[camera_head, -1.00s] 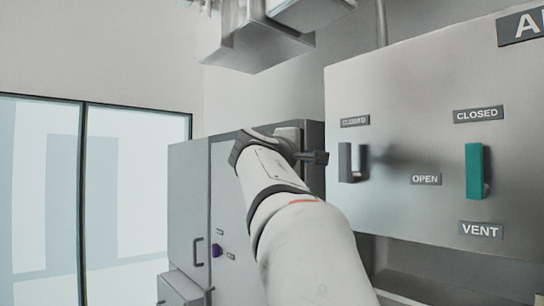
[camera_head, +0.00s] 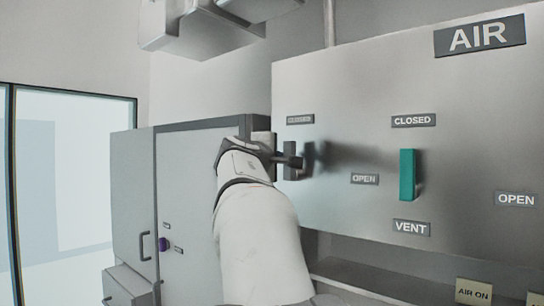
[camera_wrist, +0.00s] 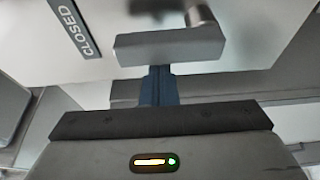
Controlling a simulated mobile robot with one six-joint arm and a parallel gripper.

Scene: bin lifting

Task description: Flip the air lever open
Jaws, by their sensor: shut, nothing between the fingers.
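A grey metal panel (camera_head: 345,85) carries an AIR sign (camera_head: 480,36). A grey lever (camera_head: 290,148) stands upright at its left side, below a CLOSED label (camera_head: 300,119), with an OPEN label (camera_head: 365,179) to its lower right. A teal lever (camera_head: 407,175) hangs upright between a CLOSED label and a VENT label. My gripper (camera_head: 296,162) is shut and empty, and its fingers overlap the grey lever. In the wrist view, the fingers (camera_wrist: 158,85) end at the edge of the grey lever's bar (camera_wrist: 170,46); I cannot tell whether they touch.
A grey cabinet (camera_head: 205,210) with a purple knob (camera_head: 164,244) stands left of the panel, beside my arm. A ledge with an AIR ON tag (camera_head: 473,292) runs below the panel. A grey box (camera_head: 195,30) hangs above. The front of the panel is clear to the right.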

